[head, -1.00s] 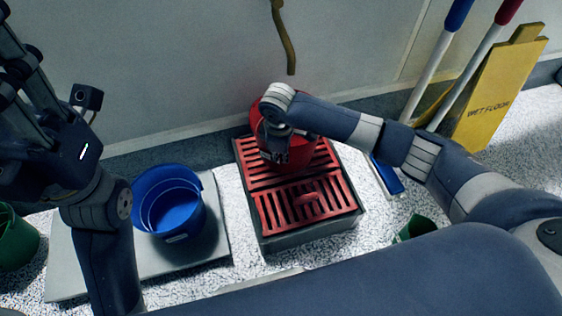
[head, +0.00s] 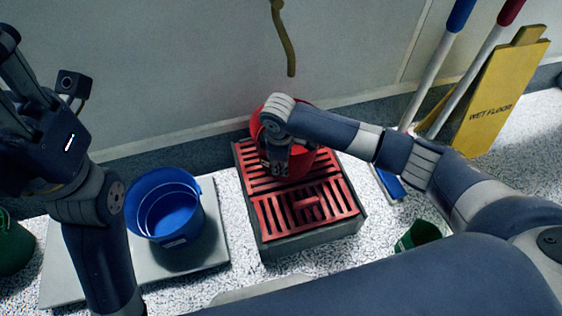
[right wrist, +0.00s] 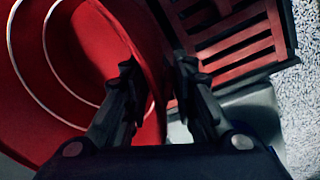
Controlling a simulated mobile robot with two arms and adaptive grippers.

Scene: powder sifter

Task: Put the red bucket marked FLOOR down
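The red bucket (head: 305,160) is over the red slatted grate (head: 335,195) by the wall, and whether it rests there or hangs just above is hard to tell. My right wrist and forearm hide much of it. In the right wrist view the red bucket (right wrist: 85,45) fills the left side, its opening facing up. My right gripper (right wrist: 160,80) has its fingers on either side of the bucket's red edge and appears shut on it. In the head view the right gripper (head: 277,150) is mostly hidden below the wrist.
A blue bucket (head: 168,215) stands on a grey platform (head: 215,250) to the left. Green buckets (head: 15,245) (head: 415,237) are at the far left and right of the grate. A yellow wet-floor sign (head: 495,95) and mop handles (head: 435,75) lean at the right wall.

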